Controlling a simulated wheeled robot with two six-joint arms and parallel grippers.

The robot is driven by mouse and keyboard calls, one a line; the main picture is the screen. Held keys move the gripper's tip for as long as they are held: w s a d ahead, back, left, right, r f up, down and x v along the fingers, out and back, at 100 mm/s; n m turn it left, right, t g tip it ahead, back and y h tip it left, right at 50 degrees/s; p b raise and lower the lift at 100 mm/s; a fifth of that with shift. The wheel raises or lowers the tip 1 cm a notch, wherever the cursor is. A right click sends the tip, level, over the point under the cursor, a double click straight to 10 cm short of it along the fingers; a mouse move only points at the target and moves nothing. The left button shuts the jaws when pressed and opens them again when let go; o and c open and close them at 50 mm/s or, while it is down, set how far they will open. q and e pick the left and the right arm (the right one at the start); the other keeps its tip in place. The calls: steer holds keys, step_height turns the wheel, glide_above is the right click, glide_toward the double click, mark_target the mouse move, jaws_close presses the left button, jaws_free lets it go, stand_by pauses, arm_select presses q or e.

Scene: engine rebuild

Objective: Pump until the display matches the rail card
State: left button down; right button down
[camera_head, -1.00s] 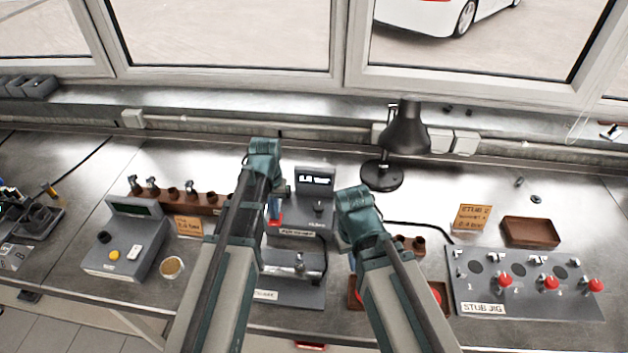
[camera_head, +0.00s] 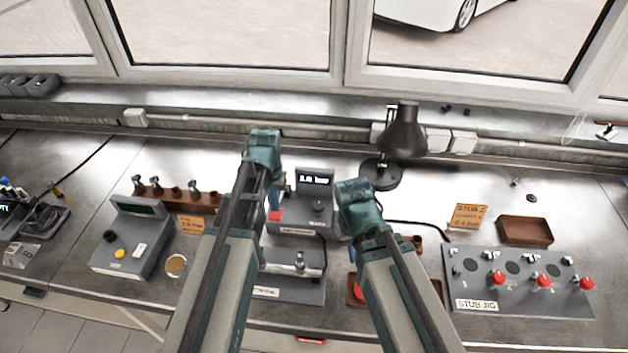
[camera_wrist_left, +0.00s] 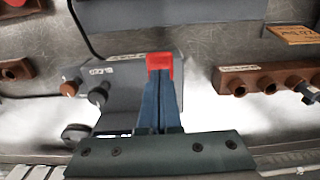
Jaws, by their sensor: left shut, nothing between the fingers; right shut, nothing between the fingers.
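The grey pump unit (camera_head: 300,228) stands mid-bench. Its display (camera_head: 315,179) shows small bar digits, perhaps 3.0, too blurred to be sure. The orange rail card (camera_head: 191,225) stands in front of the brown rail (camera_head: 205,199); its value is hard to read, and the card also shows in the left wrist view (camera_wrist_left: 293,34). My left gripper (camera_head: 274,207) is shut and empty, pointing down at the pump's red button (camera_head: 277,215). In the left wrist view its blue fingertips meet the red button (camera_wrist_left: 160,62). My right gripper (camera_head: 352,256) is shut, mostly hidden behind its wrist.
A console with a yellow button (camera_head: 120,253) stands left. A black lamp (camera_head: 381,173) stands behind my right arm. The stub jig (camera_head: 465,262) with red knobs, a stub card (camera_head: 467,217) and an empty brown tray (camera_head: 525,231) are at right.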

arm_select(q)
steer(key=shift+f, duration=0.1)
stand_by(0.6)
steer(key=shift+f+b, duration=1.95)
steer(key=shift+b, duration=0.1)
steer(key=shift+r+p, duration=2.1)
steer(key=shift+f, duration=0.15)
steer(key=shift+f+b, duration=1.95)
steer(key=shift+b, duration=0.15)
steer(key=shift+r+p, duration=2.1)
steer(key=shift+f, duration=0.1)
